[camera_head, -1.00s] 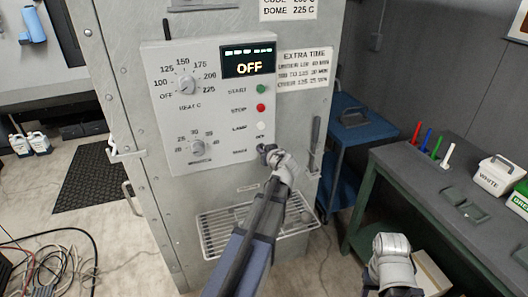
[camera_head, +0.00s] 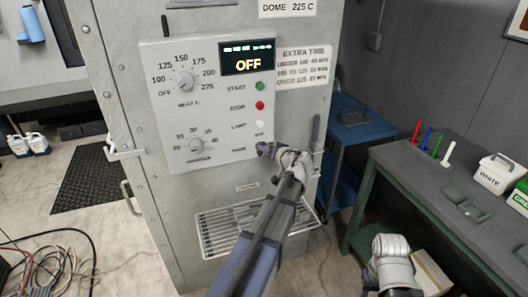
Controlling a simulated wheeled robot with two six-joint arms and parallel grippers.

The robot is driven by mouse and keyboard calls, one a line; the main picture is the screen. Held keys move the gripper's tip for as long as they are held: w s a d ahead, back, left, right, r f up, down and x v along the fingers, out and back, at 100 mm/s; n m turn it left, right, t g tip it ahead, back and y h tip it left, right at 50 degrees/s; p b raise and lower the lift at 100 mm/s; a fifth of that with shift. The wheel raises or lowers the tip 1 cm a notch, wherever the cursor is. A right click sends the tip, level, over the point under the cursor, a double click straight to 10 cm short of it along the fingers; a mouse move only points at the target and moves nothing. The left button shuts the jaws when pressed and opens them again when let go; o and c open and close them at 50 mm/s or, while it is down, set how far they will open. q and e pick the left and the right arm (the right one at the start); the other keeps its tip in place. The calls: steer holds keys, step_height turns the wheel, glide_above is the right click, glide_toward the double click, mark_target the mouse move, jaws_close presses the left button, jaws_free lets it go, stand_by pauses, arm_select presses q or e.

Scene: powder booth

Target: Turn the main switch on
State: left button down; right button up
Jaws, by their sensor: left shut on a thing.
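The oven's grey control panel (camera_head: 221,101) is on the front of a metal cabinet. Its display (camera_head: 248,60) reads OFF. The MAIN label (camera_head: 239,151) is at the panel's lower right. My left gripper (camera_head: 266,150) is shut at the spot beside this label, on the main switch, which its fingers mostly hide. The switch's exact position cannot be made out. Part of my right arm shows at the bottom right, with no gripper fingers visible.
Above the left gripper are the white lamp switch (camera_head: 260,124), red stop button (camera_head: 260,105) and green start button (camera_head: 260,86). Two dials are at the panel's left. A wire rack (camera_head: 222,230) juts out below. A dark workbench (camera_head: 420,185) stands at the right.

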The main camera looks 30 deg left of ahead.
arm_select(q)
steer(key=shift+w+d+f+m+g+y+b, duration=0.1)
steer(key=shift+f+m+g+y+b, duration=0.1)
steer(key=shift+m+y+b, duration=0.95)
steer(key=shift+d+f+m+g+y+b, duration=0.15)
steer(key=shift+m+y+b, duration=0.3)
steer(key=shift+m+b, duration=1.25)
steer(key=shift+w+f+m+g+y+b, duration=0.1)
steer(key=shift+f+m+g+y+b, duration=0.15)
steer(key=shift+m+y+b, duration=1.1)
steer(key=shift+m+h, duration=0.55)
steer(key=shift+m, duration=0.05)
steer(key=c, duration=0.9)
jaws_free()
steer(key=shift+v, duration=3.9)
steer(key=shift+r, duration=0.1)
